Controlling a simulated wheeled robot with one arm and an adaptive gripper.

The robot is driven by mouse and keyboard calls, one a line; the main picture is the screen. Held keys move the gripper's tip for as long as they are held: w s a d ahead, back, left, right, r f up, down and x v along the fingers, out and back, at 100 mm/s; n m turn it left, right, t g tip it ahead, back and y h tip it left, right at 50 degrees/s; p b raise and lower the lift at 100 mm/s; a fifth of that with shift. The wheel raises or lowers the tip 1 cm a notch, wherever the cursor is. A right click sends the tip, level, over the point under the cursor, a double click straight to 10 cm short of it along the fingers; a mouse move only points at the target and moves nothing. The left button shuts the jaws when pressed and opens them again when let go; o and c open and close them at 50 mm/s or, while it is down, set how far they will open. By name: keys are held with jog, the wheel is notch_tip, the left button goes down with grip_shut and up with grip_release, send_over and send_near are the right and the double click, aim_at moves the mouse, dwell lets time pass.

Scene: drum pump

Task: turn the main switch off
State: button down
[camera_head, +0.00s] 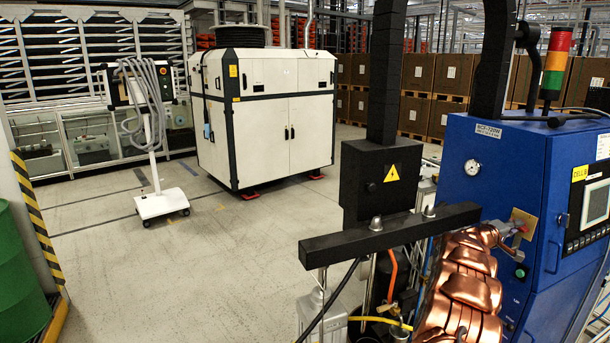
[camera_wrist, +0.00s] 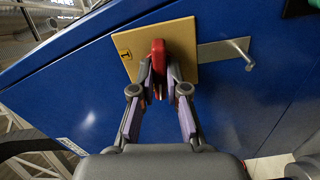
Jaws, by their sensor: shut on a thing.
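The main switch is a red knob (camera_wrist: 158,50) on a yellow square plate (camera_wrist: 185,38), fixed to the side of a blue cabinet (camera_wrist: 85,65). In the wrist view the knob points along the picture's vertical. My gripper (camera_wrist: 160,82) is shut on the red knob, one finger on each side of it. In the head view the yellow plate (camera_head: 526,219) shows on the blue cabinet (camera_head: 485,190), with my gripper (camera_head: 514,229) right at it; the knob is mostly hidden there by the fingers. My copper-coloured arm reaches up from below.
A bent metal handle (camera_wrist: 230,52) sticks out beside the plate. A green button (camera_head: 520,272) and a gauge (camera_head: 472,167) sit on the cabinet. A black beam (camera_head: 390,232) with a box stands left of my arm. Open floor lies further left.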

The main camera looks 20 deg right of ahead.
jog(key=shift+n, duration=1.1)
jog(key=c, duration=1)
grip_release()
jog(key=shift+s+a, duration=0.2)
jog(key=shift+a, duration=4.3)
